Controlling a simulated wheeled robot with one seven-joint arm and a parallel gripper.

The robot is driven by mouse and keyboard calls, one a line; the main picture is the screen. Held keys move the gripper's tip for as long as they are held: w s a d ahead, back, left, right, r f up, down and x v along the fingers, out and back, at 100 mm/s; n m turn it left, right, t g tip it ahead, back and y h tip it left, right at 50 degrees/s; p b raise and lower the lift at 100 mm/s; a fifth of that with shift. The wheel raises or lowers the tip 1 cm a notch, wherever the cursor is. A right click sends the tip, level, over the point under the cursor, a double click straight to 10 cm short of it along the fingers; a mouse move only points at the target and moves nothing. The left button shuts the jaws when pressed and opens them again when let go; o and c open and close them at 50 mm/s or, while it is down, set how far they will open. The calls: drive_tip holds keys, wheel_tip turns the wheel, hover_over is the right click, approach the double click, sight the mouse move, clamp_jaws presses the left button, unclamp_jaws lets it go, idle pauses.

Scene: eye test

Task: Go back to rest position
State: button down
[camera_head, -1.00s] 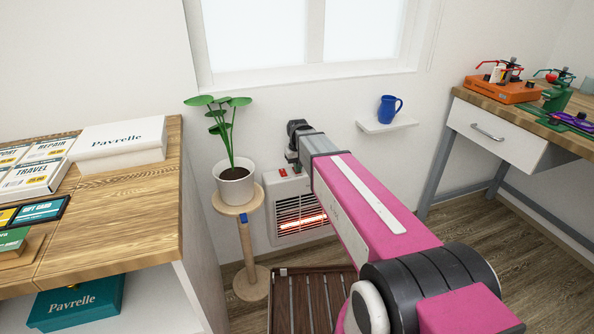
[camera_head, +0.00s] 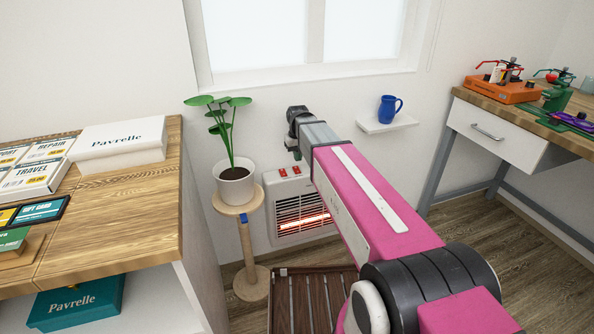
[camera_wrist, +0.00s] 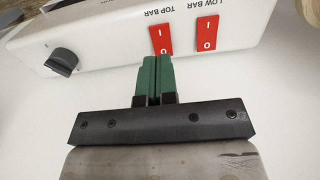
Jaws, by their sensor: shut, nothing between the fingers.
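My gripper (camera_wrist: 154,62) is shut and empty, its green fingertips together in the wrist view. They point at the white heater (camera_wrist: 105,30), and their ends come up to the lower edge of the red TOP BAR switch (camera_wrist: 161,39); whether they touch it I cannot tell. The red LOW BAR switch (camera_wrist: 210,30) is to its right, clear of the fingers. In the head view my pink arm reaches toward the wall heater (camera_head: 273,213), its end just above and right of the switches. One low bar (camera_head: 303,221) glows orange.
A potted plant (camera_head: 236,186) on a wooden stand is left of the heater. A blue mug (camera_head: 389,108) sits on a small wall shelf (camera_head: 388,124) to the right. A wooden counter (camera_head: 120,222) is at left, a workbench (camera_head: 480,125) at right. A slatted rack (camera_head: 300,300) is below.

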drive_tip(key=shift+r, duration=0.75)
drive_tip(key=s+d+f+m, duration=0.1)
drive_tip(key=s+d+f, duration=0.5)
drive_tip(key=s, duration=0.4)
drive_tip(key=s+d+f+m, duration=0.2)
drive_tip(key=s+d+f, duration=0.4)
drive_tip(key=s, duration=0.4)
drive_tip(key=shift+s+d+f, duration=0.15)
drive_tip(key=shift+d+f, duration=0.2)
drive_tip(key=shift+d, duration=0.3)
